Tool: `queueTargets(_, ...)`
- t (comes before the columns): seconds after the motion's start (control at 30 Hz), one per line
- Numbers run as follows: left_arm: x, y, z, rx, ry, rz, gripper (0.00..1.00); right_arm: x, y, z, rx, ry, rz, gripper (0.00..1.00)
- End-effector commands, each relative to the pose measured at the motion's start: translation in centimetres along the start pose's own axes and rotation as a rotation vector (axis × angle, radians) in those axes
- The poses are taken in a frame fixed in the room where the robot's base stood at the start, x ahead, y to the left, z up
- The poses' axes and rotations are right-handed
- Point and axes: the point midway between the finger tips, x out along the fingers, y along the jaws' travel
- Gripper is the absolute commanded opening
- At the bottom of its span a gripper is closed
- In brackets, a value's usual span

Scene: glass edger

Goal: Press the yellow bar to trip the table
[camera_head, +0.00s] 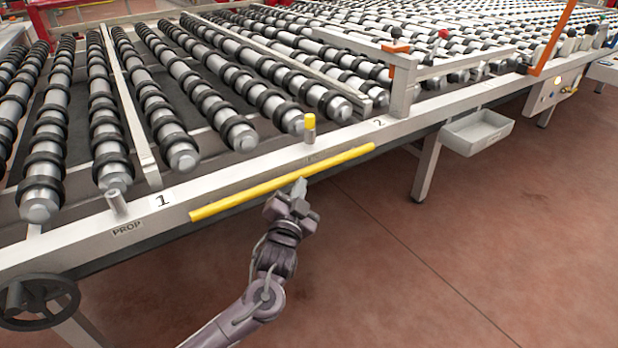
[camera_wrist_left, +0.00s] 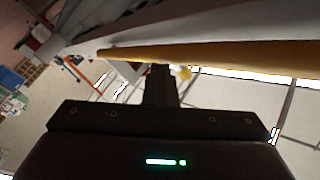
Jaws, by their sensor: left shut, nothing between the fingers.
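The yellow bar (camera_head: 235,199) runs along the front edge of the roller table (camera_head: 85,230), slanting up to the right in the head view. My left gripper (camera_head: 299,186) is shut and empty. Its fingertips are at the bar's near side, right of the bar's middle; I cannot tell whether they touch it. In the left wrist view the yellow bar (camera_wrist_left: 230,55) crosses the upper part of the picture, just beyond the shut fingers (camera_wrist_left: 161,80). My right gripper is not in view.
A yellow-topped peg (camera_head: 310,127) and a metal peg marked PROP (camera_head: 117,203) stand on the front rail. A handwheel (camera_head: 38,301) is at lower left. A grey tray (camera_head: 475,132) hangs on the right. The floor in front is clear.

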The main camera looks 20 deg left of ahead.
Motion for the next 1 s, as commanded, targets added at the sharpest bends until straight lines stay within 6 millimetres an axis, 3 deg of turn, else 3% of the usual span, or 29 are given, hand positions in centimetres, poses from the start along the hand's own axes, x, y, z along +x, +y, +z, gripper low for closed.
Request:
queueTargets(0.03,0.1,-0.9,-0.1,0.001,-0.005,-0.022,0.00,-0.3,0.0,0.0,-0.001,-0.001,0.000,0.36)
queueTargets(0.5,-0.7,-0.1,-0.2,0.000,-0.009,-0.017,0.00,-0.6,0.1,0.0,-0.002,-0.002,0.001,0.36)
queueTargets(1.0,-4.0,2.5,-2.9,-0.003,-0.007,-0.009,0.00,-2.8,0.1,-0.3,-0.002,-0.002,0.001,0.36)
